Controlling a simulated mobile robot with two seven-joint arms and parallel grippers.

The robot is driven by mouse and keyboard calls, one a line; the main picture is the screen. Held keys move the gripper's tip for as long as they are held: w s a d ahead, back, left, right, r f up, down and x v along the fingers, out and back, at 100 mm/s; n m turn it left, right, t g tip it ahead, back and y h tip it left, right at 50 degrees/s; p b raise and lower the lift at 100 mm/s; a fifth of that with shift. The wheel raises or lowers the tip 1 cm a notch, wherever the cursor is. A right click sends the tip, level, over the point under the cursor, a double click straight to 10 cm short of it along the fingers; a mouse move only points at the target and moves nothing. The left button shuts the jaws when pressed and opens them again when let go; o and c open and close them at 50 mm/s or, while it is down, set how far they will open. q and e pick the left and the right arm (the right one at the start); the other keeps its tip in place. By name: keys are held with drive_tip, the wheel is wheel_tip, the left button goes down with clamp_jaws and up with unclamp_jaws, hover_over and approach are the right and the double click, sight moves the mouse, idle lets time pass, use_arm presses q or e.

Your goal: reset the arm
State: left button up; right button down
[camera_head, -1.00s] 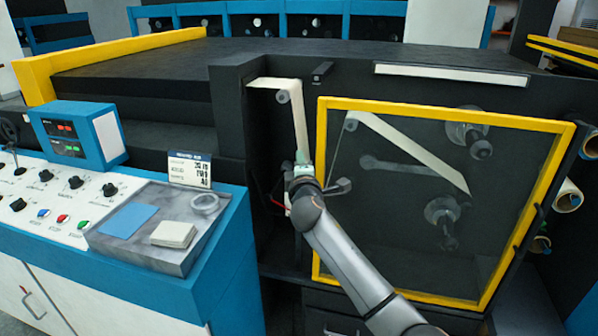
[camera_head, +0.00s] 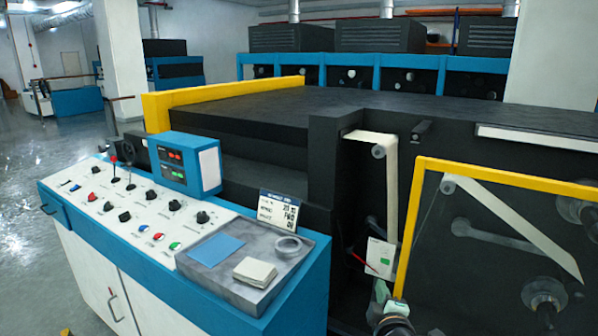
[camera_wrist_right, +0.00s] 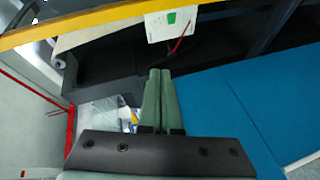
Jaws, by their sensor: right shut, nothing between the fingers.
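My right gripper (camera_head: 381,288) shows at the bottom of the head view, in front of the dark machine, with its arm mostly below the picture edge. In the right wrist view its two green fingers (camera_wrist_right: 157,72) are together and hold nothing. A white card with a green mark (camera_head: 380,258) is on the machine just above the gripper, with a red stick beside it. The card also shows in the wrist view (camera_wrist_right: 170,22), beyond the fingertips and apart from them. My left gripper is not in view.
A yellow-framed clear guard (camera_head: 410,225) is right of the gripper. A pale film strip (camera_head: 389,190) hangs above the card. A blue and white control console (camera_head: 110,250) with a grey tray (camera_head: 235,285) stands to the left. Floor is open at far left.

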drive_tip(key=s+a+f+m+g+y, duration=0.3)
drive_tip(key=s+f+m+g, duration=0.15)
drive_tip(key=s+f, duration=1.25)
drive_tip(key=s+f+m, duration=0.3)
drive_tip(key=s+f, duration=0.1)
drive_tip(key=s, duration=0.4)
drive_tip(key=s+f+m+g+y, duration=0.1)
drive_tip(key=s+f+m, duration=0.3)
drive_tip(key=s, duration=0.4)
drive_tip(key=shift+a+y, duration=0.15)
drive_tip(key=shift+y, duration=0.15)
drive_tip(key=shift+g, duration=0.25)
